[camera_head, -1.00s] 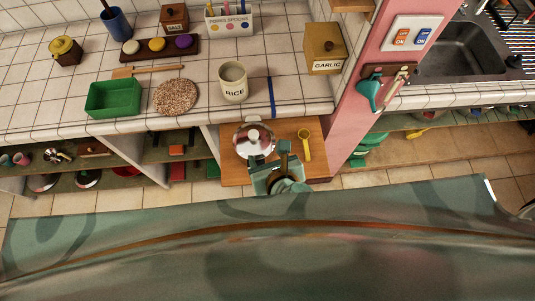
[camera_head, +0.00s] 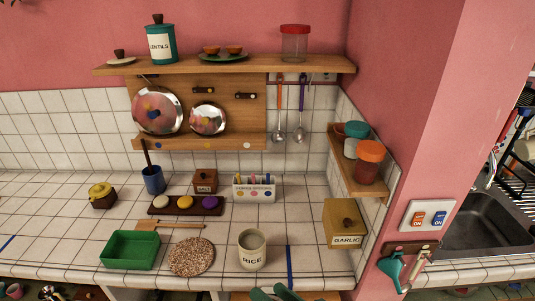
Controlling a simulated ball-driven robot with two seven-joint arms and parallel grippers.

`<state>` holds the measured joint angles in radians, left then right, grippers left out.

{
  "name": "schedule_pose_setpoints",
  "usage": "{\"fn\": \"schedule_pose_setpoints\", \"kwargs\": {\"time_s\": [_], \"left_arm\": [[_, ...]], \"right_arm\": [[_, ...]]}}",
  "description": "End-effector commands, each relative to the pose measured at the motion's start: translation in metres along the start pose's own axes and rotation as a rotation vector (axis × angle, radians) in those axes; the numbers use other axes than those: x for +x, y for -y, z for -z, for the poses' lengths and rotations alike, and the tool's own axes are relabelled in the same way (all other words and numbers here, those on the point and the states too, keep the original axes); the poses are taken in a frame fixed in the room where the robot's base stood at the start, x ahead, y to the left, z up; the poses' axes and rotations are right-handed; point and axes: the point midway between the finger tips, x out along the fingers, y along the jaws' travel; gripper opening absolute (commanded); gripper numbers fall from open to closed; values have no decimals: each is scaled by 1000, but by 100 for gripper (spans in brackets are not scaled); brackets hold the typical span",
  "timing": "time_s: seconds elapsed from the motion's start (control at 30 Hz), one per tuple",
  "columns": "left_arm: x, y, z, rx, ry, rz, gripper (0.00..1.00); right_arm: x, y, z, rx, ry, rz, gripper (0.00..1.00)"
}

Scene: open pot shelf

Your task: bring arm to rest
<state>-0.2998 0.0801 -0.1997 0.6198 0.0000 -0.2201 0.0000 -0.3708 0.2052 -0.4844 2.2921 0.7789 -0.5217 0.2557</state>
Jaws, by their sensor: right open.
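Most of my right arm is cut off below the picture. My left gripper is not in view.
The tiled counter (camera_head: 90,222) holds a green tray (camera_head: 130,250), a round speckled mat (camera_head: 191,257) and a garlic box (camera_head: 345,222). Pans (camera_head: 157,110) hang on the wall below a wooden shelf (camera_head: 220,65). A pink wall post (camera_head: 425,130) stands at right.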

Motion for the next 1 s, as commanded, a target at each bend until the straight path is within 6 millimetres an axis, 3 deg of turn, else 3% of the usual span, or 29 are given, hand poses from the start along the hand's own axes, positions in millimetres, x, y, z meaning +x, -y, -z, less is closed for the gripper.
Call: {"fn": "schedule_pose_setpoints", "kwargs": {"time_s": [0.1, 0.2, 0.3, 0.5, 0.6, 0.77, 0.87, 1.0], "left_arm": [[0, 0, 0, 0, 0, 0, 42], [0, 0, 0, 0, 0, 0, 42], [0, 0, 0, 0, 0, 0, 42], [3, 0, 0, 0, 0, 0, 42], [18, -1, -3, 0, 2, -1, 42], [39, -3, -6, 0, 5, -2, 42], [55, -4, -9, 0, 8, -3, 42], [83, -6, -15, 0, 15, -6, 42]], "right_arm": [[-43, -79, -12, -484, 249, -352, 55], [-91, -132, -7, -724, 451, -603, 55], [-141, -167, 2, -869, 632, -809, 55], [-233, -204, 20, -1013, 961, -1133, 55], [-213, -244, -30, -971, 979, -1066, 55], [-196, -301, -110, -891, 1018, -983, 55], [-192, -339, -175, -821, 1046, -930, 55], [-202, -393, -288, -683, 1090, -863, 55]]}}
